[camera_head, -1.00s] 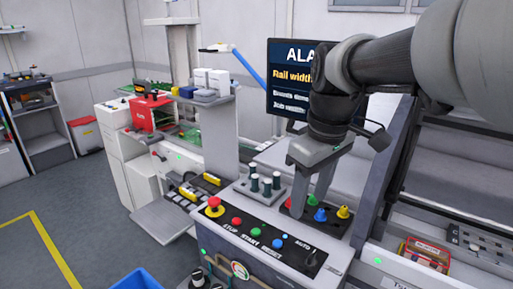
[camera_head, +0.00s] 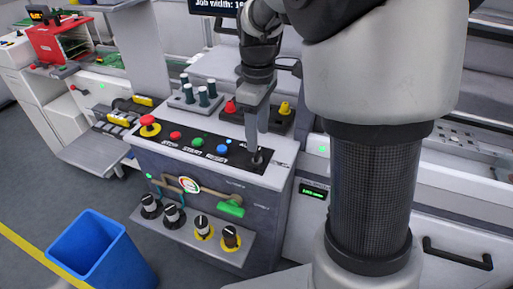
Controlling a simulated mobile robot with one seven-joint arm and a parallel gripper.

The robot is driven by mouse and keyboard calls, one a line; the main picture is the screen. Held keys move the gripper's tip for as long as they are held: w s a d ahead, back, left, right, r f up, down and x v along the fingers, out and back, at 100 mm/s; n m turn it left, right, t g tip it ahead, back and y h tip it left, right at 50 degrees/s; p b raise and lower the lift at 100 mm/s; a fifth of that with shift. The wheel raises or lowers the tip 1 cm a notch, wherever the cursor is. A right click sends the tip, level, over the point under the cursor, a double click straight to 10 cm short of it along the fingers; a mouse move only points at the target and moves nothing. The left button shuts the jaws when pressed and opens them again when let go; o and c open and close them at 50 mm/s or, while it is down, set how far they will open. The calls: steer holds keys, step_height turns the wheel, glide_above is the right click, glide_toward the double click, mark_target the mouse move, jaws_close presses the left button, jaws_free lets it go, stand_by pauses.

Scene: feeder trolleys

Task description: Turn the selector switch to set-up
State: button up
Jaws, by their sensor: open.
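The selector switch (camera_head: 257,158) is a small black knob at the right end of the black strip on the control panel (camera_head: 172,150). My gripper (camera_head: 256,143) points down directly over the switch, with its fingertips at or very near the knob. Its fingers are open, seen nearly edge-on; I cannot tell whether they touch the knob. The fingers partly hide the switch and the lettering around it, so its setting is not readable.
A red emergency stop (camera_head: 149,126) and red, green and blue buttons line the panel left of the switch. Dark posts and coloured nozzles stand behind. A shelf with several knobs (camera_head: 202,226) juts below. A blue bin (camera_head: 103,255) stands on the floor.

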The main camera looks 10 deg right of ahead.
mark_target(258, 156)
step_height(258, 156, down, 6)
steer(key=shift+r+b, duration=0.1)
steer(key=shift+b, duration=0.3)
steer(key=c, duration=1)
steer(key=shift+c, duration=0.2)
